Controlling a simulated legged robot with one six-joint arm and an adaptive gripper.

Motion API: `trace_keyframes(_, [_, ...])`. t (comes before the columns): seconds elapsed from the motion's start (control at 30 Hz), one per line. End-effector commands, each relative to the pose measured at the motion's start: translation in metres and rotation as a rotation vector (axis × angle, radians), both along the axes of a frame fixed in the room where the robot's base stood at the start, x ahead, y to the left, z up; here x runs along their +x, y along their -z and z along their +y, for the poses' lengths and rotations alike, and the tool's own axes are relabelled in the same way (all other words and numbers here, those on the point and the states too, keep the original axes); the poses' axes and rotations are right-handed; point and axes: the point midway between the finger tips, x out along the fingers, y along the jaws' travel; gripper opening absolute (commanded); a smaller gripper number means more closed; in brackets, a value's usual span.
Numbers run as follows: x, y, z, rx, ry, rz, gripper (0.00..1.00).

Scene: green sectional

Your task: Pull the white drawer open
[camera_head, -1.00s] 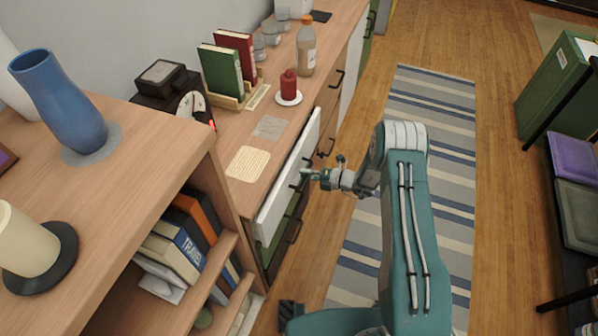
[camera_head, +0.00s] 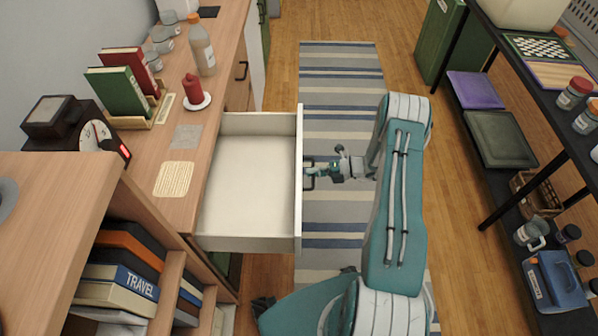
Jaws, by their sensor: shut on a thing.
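The white drawer (camera_head: 250,182) stands far out of the wooden cabinet (camera_head: 190,142), and its inside looks empty. Its front panel (camera_head: 299,190) faces right, toward my arm. My gripper (camera_head: 310,172) is at the outer side of that panel, near its middle, shut on the drawer's handle. The handle itself is mostly hidden by the fingers.
A striped rug (camera_head: 337,90) covers the floor right of the drawer. A red candle (camera_head: 193,88), a bottle (camera_head: 201,48) and books (camera_head: 117,90) stand on the cabinet top.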

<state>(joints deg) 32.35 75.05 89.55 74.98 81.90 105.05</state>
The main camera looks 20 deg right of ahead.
Motion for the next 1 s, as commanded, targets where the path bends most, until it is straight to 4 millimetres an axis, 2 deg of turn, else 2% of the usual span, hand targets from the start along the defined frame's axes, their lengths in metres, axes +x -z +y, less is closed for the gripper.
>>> trace_keyframes(0.43, [-0.003,0.004,-0.005,-0.005,0.000,0.007,0.00])
trace_keyframes(0.47, [-0.004,0.004,-0.004,-0.005,0.000,0.007,0.24])
trace_keyframes(0.5, [-0.003,0.004,-0.004,-0.005,0.000,0.007,0.42])
trace_keyframes(0.53, [-0.003,0.004,-0.004,-0.004,0.000,0.007,0.51])
trace_keyframes(0.87, [-0.002,0.001,-0.005,-0.002,0.000,0.002,0.51])
trace_keyframes(1.0, [-0.005,-0.001,-0.014,-0.003,0.002,0.000,0.51])
